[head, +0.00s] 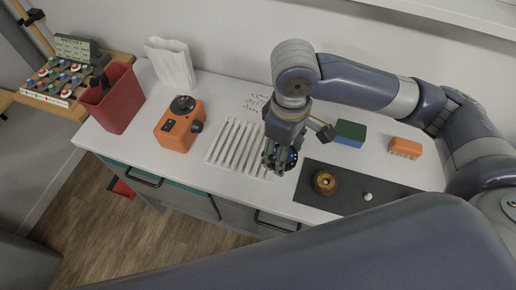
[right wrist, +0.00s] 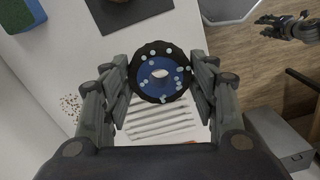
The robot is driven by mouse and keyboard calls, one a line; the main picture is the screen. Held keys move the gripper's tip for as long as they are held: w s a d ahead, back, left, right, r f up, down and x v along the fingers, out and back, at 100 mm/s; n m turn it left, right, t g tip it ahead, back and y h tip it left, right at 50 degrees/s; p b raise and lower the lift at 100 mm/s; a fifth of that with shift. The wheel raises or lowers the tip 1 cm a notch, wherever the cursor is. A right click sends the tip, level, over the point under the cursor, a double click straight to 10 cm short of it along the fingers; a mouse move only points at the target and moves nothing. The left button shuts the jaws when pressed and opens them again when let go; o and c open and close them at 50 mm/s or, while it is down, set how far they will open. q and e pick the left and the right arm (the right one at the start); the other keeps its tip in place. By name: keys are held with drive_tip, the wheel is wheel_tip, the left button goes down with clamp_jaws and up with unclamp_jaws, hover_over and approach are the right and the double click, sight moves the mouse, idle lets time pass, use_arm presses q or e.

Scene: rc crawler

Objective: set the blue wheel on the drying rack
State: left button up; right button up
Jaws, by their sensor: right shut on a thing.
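The blue wheel (right wrist: 174,80) has a black tyre, a blue hub with a centre hole and several pale droplet-like dots. My right gripper (right wrist: 161,82) is shut on its tyre from both sides. In the head view the wheel (head: 290,159) is partly hidden by my right gripper (head: 279,157), at the right end of the drying rack. The white slatted drying rack (head: 236,146) lies on the counter; its slats also show beyond the wheel in the right wrist view (right wrist: 162,121). My left gripper (right wrist: 270,27) shows empty over the floor, its fingers apart.
Right of the rack, a dark mat (head: 345,203) bears a brass-coloured round part (head: 324,183) and a small white knob (head: 367,197). A green-blue sponge (head: 350,132) and an orange block (head: 405,148) lie behind. An orange device (head: 180,127) and red bin (head: 112,101) stand left.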

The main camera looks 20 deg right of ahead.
drive_tip(key=s+a+f+n, duration=0.25)
drive_tip(key=a+n, duration=0.35)
drive_tip(key=n, duration=0.3)
drive_tip(key=n+p, duration=0.5)
drive_tip(key=n, duration=0.4)
hover_over(264, 151)
drive_tip(key=f, duration=0.3)
drive_tip(key=shift+s+f, duration=0.2)
drive_tip(key=shift+f, duration=0.1)
drive_tip(key=shift+w+f, duration=0.1)
drive_tip(key=shift+w, duration=0.05)
wheel_tip(264, 151, down, 3)
drive_tip(key=shift+p, duration=0.75)
drive_tip(key=shift+f, duration=0.25)
